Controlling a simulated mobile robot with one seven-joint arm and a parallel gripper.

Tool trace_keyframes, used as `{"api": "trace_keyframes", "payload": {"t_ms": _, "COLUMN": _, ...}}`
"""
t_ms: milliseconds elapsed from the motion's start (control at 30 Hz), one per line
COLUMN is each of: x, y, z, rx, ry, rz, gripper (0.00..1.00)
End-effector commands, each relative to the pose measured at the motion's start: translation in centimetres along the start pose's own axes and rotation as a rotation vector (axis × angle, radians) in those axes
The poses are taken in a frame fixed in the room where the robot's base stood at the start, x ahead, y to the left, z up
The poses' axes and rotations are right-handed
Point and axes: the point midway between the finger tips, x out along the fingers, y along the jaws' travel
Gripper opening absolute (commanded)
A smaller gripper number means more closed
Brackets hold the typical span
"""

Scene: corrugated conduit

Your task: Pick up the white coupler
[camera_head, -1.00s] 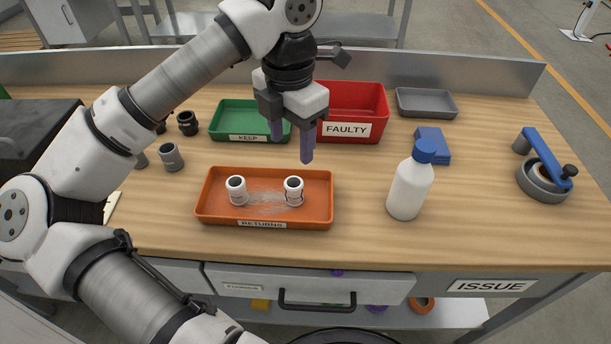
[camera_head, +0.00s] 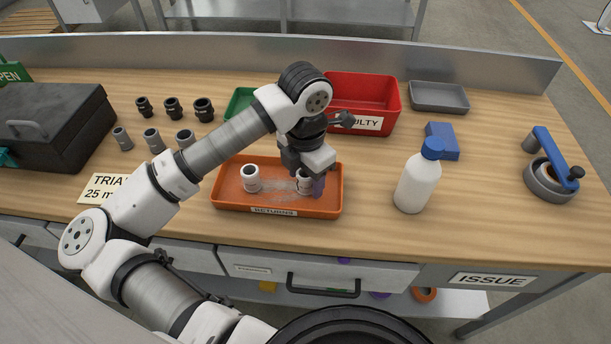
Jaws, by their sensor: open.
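Two white couplers stand upright in the orange RETURNS tray (camera_head: 225,203). The left white coupler (camera_head: 251,179) stands clear. The right white coupler (camera_head: 303,184) has a dark line around it, and its top is partly hidden by my gripper. My gripper (camera_head: 309,186) is open and low over the right side of the tray, pointing down at the right coupler. One purple finger shows just right of this coupler. The other finger is hidden, so I cannot tell whether the fingers straddle or touch the coupler.
A white bottle with a blue cap (camera_head: 417,178) stands right of the tray. Behind are the red FAULTY bin (camera_head: 366,122), a mostly hidden green tray (camera_head: 240,101) and a grey tray (camera_head: 438,96). Several black and grey fittings (camera_head: 173,108) stand left. The front right bench is clear.

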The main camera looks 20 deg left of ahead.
Motion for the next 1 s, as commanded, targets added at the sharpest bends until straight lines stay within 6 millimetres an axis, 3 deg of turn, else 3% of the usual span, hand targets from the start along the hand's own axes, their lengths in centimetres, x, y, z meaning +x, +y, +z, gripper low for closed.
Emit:
{"api": "trace_keyframes", "payload": {"t_ms": 233, "x": 0.18, "y": -0.02, "z": 0.00, "rx": 0.001, "ry": 0.000, "rz": 0.000, "gripper": 0.55}}
{"api": "trace_keyframes", "payload": {"t_ms": 600, "x": 0.14, "y": -0.02, "z": 0.01, "rx": 0.001, "ry": 0.000, "rz": 0.000, "gripper": 0.09}}
{"api": "trace_keyframes", "payload": {"t_ms": 1000, "x": -0.78, "y": 0.07, "z": 0.03, "rx": 0.000, "ry": 0.000, "rz": 0.003, "gripper": 0.08}}
